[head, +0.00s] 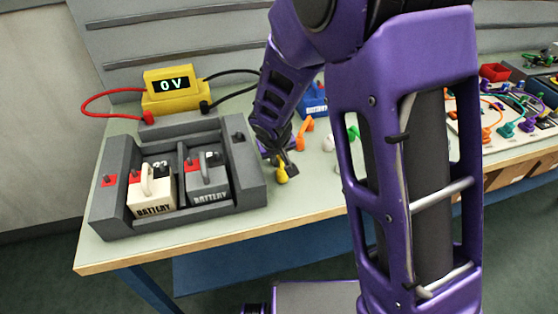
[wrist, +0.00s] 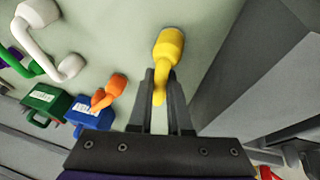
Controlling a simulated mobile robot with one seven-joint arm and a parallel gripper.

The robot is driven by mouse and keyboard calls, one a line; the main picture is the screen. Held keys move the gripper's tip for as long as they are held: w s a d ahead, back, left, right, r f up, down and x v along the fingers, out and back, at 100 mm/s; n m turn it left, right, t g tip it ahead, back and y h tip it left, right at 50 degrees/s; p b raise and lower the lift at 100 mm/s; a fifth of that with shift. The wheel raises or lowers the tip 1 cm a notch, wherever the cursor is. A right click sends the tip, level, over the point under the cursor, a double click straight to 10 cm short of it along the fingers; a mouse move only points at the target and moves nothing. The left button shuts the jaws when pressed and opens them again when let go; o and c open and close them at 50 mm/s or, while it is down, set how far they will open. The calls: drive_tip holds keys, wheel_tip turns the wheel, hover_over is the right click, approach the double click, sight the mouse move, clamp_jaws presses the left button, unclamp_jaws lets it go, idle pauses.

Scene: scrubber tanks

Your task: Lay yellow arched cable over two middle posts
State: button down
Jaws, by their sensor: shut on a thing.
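The yellow arched cable (wrist: 168,48) is between my gripper's fingers (wrist: 162,80) in the wrist view. One thick yellow end sticks out past the fingertips, close to the table top. In the head view the yellow cable (head: 281,175) shows below my gripper (head: 286,163), just right of the grey battery tray (head: 252,168). In the tray stand a white battery (head: 151,196) and a grey battery (head: 208,182), side by side. A red post (head: 192,162) shows on the grey battery. The inner post of the white battery is not clear behind its handle.
A yellow meter (head: 172,90) reading 0 V stands behind the tray, with red and black leads. Orange (head: 304,134) and white (head: 328,142) cables lie to the right of my gripper. In the wrist view, green (wrist: 44,103) and blue (wrist: 90,117) boxes are at left.

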sight(279, 158)
wheel_tip(279, 158, up, 10)
drive_tip(key=shift+f+p, duration=0.2)
drive_tip(key=shift+p, duration=0.75)
drive_tip(key=shift+s, duration=0.15)
